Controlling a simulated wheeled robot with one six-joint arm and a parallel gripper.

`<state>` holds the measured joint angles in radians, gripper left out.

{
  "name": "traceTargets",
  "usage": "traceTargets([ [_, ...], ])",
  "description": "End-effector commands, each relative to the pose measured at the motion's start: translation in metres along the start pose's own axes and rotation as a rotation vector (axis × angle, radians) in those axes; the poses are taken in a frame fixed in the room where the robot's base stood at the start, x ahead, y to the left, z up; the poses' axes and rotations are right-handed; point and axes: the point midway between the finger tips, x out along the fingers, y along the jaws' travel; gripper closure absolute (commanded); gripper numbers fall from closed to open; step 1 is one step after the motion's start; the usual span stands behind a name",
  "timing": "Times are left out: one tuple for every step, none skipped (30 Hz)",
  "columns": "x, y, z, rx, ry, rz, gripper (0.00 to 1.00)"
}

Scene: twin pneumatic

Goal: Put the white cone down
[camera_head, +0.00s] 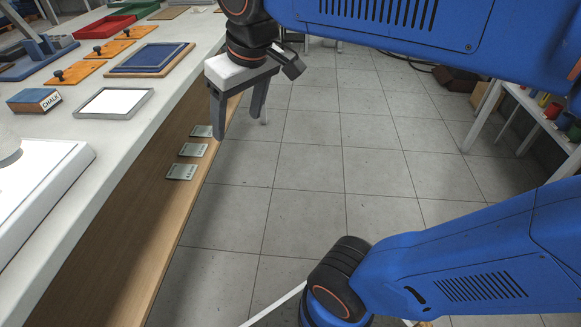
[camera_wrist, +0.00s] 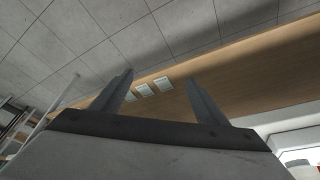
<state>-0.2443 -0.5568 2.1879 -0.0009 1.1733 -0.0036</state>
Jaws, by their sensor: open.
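My gripper (camera_head: 238,112) hangs beside the front edge of the workbench, over the floor side, with its fingers pointing down. In the wrist view my gripper (camera_wrist: 160,84) is open, with nothing between its fingers. A pale rounded object (camera_head: 7,147), cut off by the left edge of the head view, stands on a white tray (camera_head: 78,157). It may be the white cone, but too little of it shows to tell. My gripper is well apart from it, farther along the bench.
The white bench top (camera_head: 135,118) holds a framed white panel (camera_head: 113,102), a chalk box (camera_head: 34,100), a blue board (camera_head: 150,58), orange boards (camera_head: 77,73) and a red tray (camera_head: 104,27). Labels (camera_head: 193,150) mark the wooden front.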

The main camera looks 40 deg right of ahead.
Motion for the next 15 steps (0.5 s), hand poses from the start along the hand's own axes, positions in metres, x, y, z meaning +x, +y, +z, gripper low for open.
traceTargets([
  [0.012, 0.013, 0.023, 0.041, 0.011, 0.015, 0.32],
  [0.020, 0.018, 0.034, 0.062, 0.017, 0.022, 0.32],
  [0.030, 0.025, 0.050, 0.089, 0.026, 0.032, 0.32],
  [0.037, 0.030, 0.060, 0.109, 0.034, 0.040, 0.32],
  [0.044, 0.034, 0.071, 0.126, 0.039, 0.047, 0.32],
  [0.053, 0.038, 0.083, 0.148, 0.047, 0.055, 0.32],
  [0.059, 0.042, 0.092, 0.163, 0.052, 0.062, 0.32],
  [0.065, 0.044, 0.100, 0.176, 0.057, 0.067, 0.32],
  [0.071, 0.047, 0.109, 0.192, 0.062, 0.073, 0.32],
  [0.075, 0.048, 0.115, 0.201, 0.066, 0.077, 0.32],
  [0.079, 0.049, 0.119, 0.209, 0.068, 0.081, 0.32],
  [0.083, 0.051, 0.125, 0.218, 0.071, 0.084, 0.32],
  [0.084, 0.051, 0.127, 0.222, 0.074, 0.086, 0.32],
  [0.086, 0.052, 0.129, 0.225, 0.076, 0.088, 0.32],
  [0.088, 0.052, 0.131, 0.228, 0.076, 0.089, 0.32],
])
